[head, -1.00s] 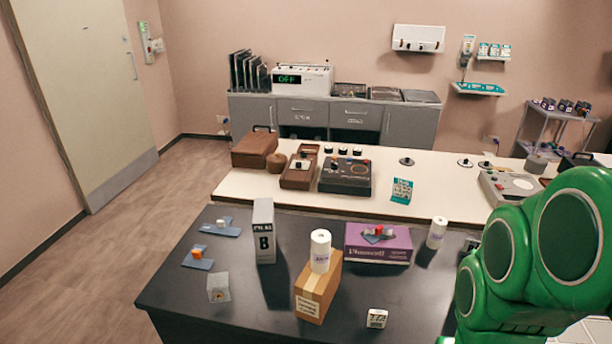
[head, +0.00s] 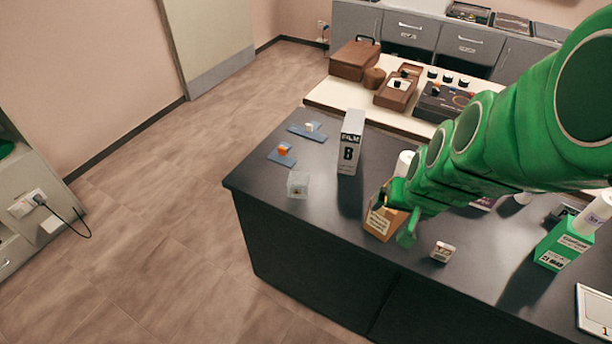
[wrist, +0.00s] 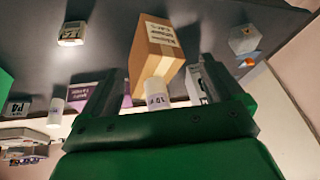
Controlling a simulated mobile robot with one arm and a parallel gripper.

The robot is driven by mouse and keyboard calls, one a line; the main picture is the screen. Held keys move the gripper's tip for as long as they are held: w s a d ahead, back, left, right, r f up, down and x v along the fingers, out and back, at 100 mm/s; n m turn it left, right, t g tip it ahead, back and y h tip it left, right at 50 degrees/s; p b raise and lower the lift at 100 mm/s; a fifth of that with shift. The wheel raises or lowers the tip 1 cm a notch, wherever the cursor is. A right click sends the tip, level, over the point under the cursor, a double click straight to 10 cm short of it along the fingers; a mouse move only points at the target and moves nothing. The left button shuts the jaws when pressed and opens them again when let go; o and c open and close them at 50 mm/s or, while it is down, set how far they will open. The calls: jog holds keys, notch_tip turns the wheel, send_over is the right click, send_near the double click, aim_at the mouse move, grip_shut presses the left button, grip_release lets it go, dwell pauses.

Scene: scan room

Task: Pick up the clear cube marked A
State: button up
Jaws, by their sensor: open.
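A small clear cube (head: 298,184) stands on the dark table near its left front corner in the head view. Its letter is too small to read. A clear cube also shows at the upper right of the wrist view (wrist: 243,38), outside the fingers. My gripper (head: 396,217) is open in the head view, over the front of the table, well to the right of the cube. In the wrist view my gripper (wrist: 160,66) has nothing between its pads that I can see held. A cardboard box shows beyond the gap.
The cardboard box (head: 383,222) and white roll (head: 403,163) are close by my gripper. A tall box marked B (head: 350,142) stands between cube and gripper, further back. A small white block (head: 443,252) lies right.

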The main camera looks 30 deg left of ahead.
jog(key=w+a+f+n+t+y, duration=0.1)
jog(key=w+a+f+t, duration=0.15)
jog(key=a, duration=0.55)
jog(key=w+a+f+n+t, duration=0.1)
jog(key=w+a+f, duration=0.25)
jog(key=a, duration=0.35)
jog(key=t+y, duration=0.2)
jog(key=t, duration=0.3)
send_near(299, 177)
jog(key=w, duration=0.1)
jog(key=w+a, duration=0.1)
jog(key=w, duration=0.1)
jog(key=shift+w+f, duration=0.2)
jog(key=shift+s+a+f+m, duration=0.1)
jog(key=shift+a+f+m, duration=0.1)
jog(key=shift+f+m, duration=0.3)
jog(key=shift+t, duration=0.25)
jog(key=shift+s+f+x, duration=0.1)
jog(key=shift+f+x, duration=0.1)
jog(key=shift+x, duration=1.1)
jog(key=shift+s+f+x, duration=0.1)
jog(key=shift+f+x, duration=0.1)
jog(key=shift+x, duration=1.15)
jog(key=shift+s+f+x, duration=0.1)
jog(key=shift+f+x, duration=0.1)
jog(key=shift+x, duration=1.1)
jog(key=shift+c, duration=0.2)
jog(key=c, duration=1.2)
